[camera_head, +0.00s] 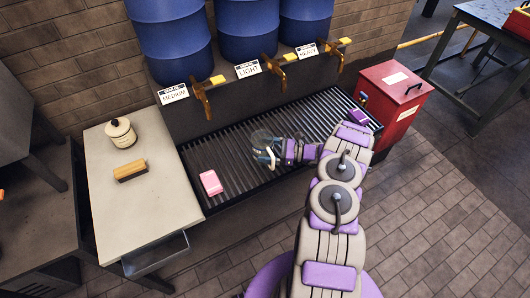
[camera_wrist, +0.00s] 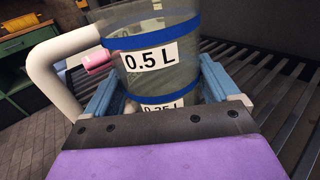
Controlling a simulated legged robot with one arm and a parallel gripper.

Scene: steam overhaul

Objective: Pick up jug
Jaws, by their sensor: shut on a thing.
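The clear jug (camera_head: 262,143) stands on the slatted drip tray (camera_head: 325,104) below the taps, at the end of my arm. My gripper (camera_head: 274,157) is shut on it, and the arm partly hides it in the head view. In the wrist view the jug (camera_wrist: 160,50) has blue bands, labels reading "0.5 L" and "0.25 L", and a pale handle (camera_wrist: 50,75) on the left. The blue fingers of my gripper (camera_wrist: 165,95) lie on both sides of its body. I cannot tell whether its base touches the slats.
Blue barrels (camera_head: 172,45) with taps (camera_head: 205,95) labelled Medium, Light and Heavy stand behind. A pink block (camera_head: 211,183) lies on the tray's left. A side table (camera_head: 150,205) holds a pot (camera_head: 120,132) and a brush (camera_head: 130,170). A red bin (camera_head: 395,98) stands right.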

